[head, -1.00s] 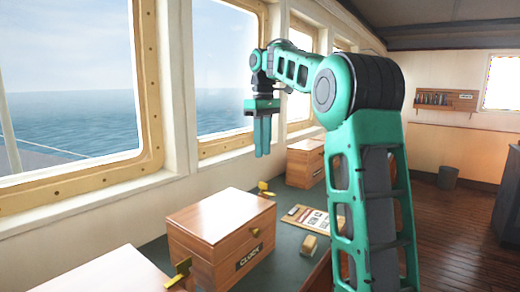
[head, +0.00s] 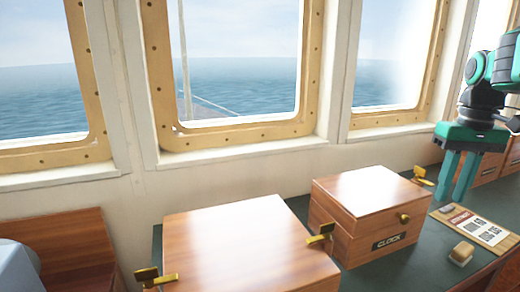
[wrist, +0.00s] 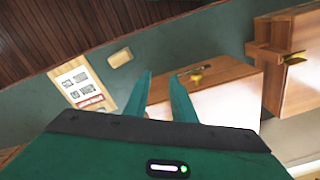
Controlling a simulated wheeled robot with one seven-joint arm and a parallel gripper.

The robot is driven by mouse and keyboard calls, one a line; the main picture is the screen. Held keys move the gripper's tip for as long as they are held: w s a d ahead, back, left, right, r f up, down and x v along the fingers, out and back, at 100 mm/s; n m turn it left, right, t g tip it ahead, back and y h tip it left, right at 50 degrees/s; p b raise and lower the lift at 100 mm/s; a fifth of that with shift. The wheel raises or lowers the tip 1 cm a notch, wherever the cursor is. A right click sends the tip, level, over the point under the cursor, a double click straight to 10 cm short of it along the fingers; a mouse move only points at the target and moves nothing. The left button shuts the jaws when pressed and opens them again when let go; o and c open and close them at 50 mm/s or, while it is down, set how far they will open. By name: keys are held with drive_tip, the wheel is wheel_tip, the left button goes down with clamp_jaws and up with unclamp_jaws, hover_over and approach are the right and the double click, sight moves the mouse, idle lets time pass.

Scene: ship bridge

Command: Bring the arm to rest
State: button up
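My gripper (head: 451,199) hangs at the right of the head view, fingers pointing down, above the green counter near the box labelled CLOCK (head: 350,240). Its two green fingers also show in the wrist view (wrist: 160,76), apart with nothing between them, so it is open and empty. Most of my arm lies outside the head view's right edge.
The green counter (head: 395,275) holds a nearer wooden box (head: 235,245) with brass latches, a printed clipboard (head: 480,226) and a small tan block (head: 462,253). Windows line the wall behind. A wooden floor (wrist: 60,30) shows beyond the counter.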

drive_tip(key=s+a+f+m, duration=0.1)
drive_tip(key=s+f+m, duration=0.1)
drive_tip(key=s+f, duration=0.6)
drive_tip(key=s+a+f+m, duration=0.1)
drive_tip(key=s+f+m, duration=0.2)
drive_tip(key=s+f, duration=0.4)
drive_tip(key=s, duration=0.5)
drive_tip(key=shift+s+f, duration=0.35)
drive_tip(key=shift+w+f, duration=0.2)
drive_tip(key=shift+w, duration=0.45)
drive_tip(key=shift+o, duration=1.1)
drive_tip(key=shift+d, duration=0.1)
